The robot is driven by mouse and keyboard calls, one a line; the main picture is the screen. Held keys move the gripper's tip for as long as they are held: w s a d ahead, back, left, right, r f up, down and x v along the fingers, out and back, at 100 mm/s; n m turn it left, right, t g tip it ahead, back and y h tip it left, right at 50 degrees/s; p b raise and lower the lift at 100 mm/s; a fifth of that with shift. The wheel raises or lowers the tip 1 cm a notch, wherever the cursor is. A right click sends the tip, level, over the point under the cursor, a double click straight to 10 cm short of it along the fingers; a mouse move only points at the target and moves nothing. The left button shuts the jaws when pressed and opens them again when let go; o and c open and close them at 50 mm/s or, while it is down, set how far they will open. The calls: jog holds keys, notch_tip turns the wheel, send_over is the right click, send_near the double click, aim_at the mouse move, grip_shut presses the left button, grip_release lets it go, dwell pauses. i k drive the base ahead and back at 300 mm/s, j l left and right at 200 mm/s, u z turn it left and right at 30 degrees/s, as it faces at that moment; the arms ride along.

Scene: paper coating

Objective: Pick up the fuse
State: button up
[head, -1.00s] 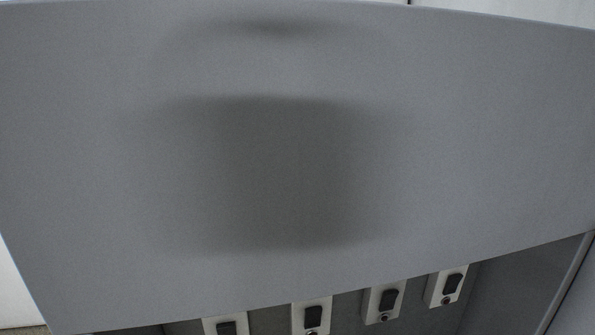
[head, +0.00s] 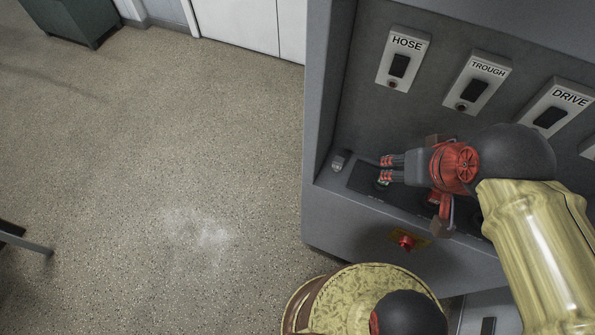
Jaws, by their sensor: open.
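My gripper (head: 383,169) points left over the ledge of the grey control cabinet (head: 329,120), with its fingers open. I cannot clearly identify the fuse. A small grey fitting (head: 340,161) stands on the ledge just left of the fingertips, apart from them. A dark plate (head: 361,181) lies on the ledge under the fingers, with a small round part by the lower finger that is too small to make out. My gripper and arm hide much of the ledge to the right.
Labelled switch boxes, HOSE (head: 402,59), TROUGH (head: 477,82) and DRIVE (head: 557,109), line the cabinet's back panel. A red button (head: 406,242) on a yellow plate is on the cabinet's front face. Open speckled floor (head: 160,170) lies to the left.

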aim_at(338, 161)
jog(key=u, duration=0.25)
jog(key=z, duration=1.2)
jog(key=u, duration=1.2)
jog(key=j+u, duration=0.15)
jog(key=j, duration=0.45)
